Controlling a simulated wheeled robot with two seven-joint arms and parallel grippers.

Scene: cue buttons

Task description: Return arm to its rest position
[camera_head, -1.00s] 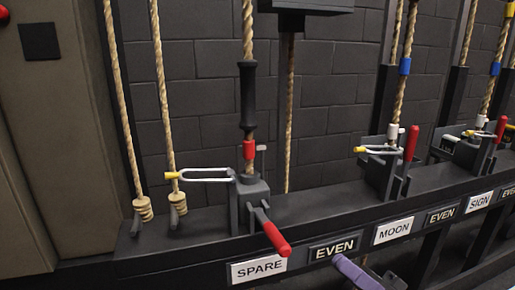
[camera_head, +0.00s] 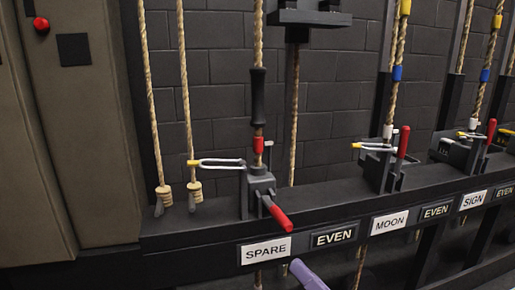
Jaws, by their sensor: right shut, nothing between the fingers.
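My right gripper (camera_head: 298,266) shows only in part at the bottom edge, as a purple piece with its tip just below the SPARE (camera_head: 266,251) and EVEN (camera_head: 333,237) labels. It is shut and empty, apart from the rail and levers. The rest of my right arm is cut off by the frame. My left gripper is not in view. The lever above the SPARE label has a red handle (camera_head: 276,213) that points down and forward.
A long dark rail (camera_head: 320,208) carries several rope stations with labels. Other red handles (camera_head: 403,142) farther right stand upright. A brown panel with a red button (camera_head: 41,24) is at left. Ropes hang before a dark brick wall.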

